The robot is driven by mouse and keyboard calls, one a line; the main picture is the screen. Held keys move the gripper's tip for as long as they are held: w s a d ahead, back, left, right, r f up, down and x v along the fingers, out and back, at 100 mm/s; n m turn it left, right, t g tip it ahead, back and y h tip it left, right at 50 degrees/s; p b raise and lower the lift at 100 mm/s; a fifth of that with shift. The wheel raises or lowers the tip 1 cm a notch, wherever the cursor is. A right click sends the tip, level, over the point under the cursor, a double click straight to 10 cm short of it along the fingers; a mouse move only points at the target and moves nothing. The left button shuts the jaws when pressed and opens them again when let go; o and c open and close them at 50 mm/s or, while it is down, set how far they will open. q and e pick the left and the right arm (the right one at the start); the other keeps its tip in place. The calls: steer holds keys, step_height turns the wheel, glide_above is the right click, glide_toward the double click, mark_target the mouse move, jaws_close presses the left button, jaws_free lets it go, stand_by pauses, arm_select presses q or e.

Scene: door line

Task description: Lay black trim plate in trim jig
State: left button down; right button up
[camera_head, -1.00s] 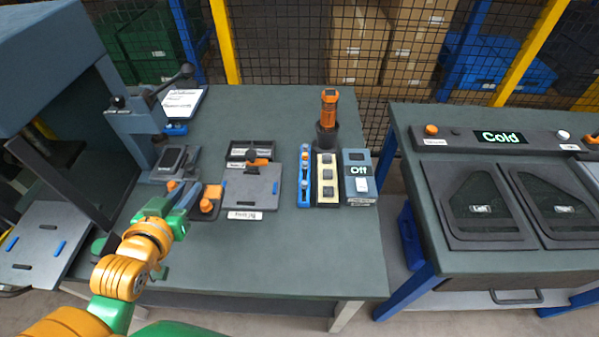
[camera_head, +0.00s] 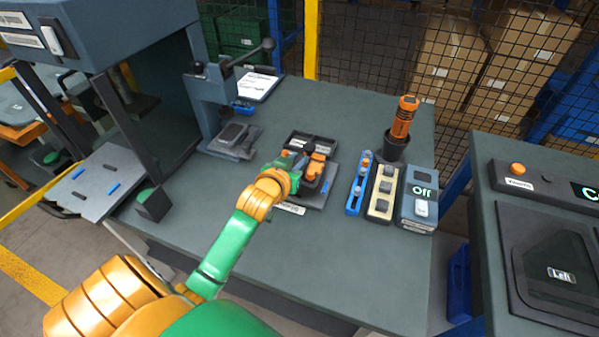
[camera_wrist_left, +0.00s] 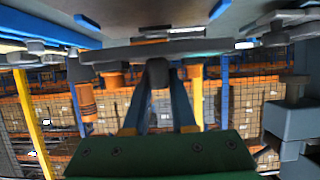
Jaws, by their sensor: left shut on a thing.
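The trim jig (camera_head: 318,197), a grey plate with blue side pads, lies on the bench behind a white label. My left gripper (camera_head: 303,169) is over the jig and covers much of it. In the left wrist view, which appears upside down, its two blue-grey fingers (camera_wrist_left: 158,95) are shut on a dark upright grip (camera_wrist_left: 158,72). That grip joins a broad, flat dark-grey plate (camera_wrist_left: 120,53), seen edge-on, which I take to be the black trim plate. Whether the plate touches the jig cannot be told. My right gripper is not in view.
A black two-part tray (camera_head: 312,145) is just behind the jig. To the right are a blue rail (camera_head: 357,184), a cream block with dark buttons (camera_head: 382,193), an "Off" switch box (camera_head: 420,198) and an orange tool in a black cup (camera_head: 393,147). A lever press (camera_head: 228,140) stands left.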

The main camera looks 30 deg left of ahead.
arm_select(q)
steer(key=f, duration=0.4)
steer(key=shift+w, duration=0.4)
steer(key=shift+f, duration=0.15)
steer(key=c, duration=0.7)
jaws_free()
steer(key=shift+c, duration=0.2)
steer(key=shift+r, duration=0.2)
steer(key=v, duration=1.2)
steer(key=shift+p, duration=0.35)
steer(key=shift+s+f, duration=0.1)
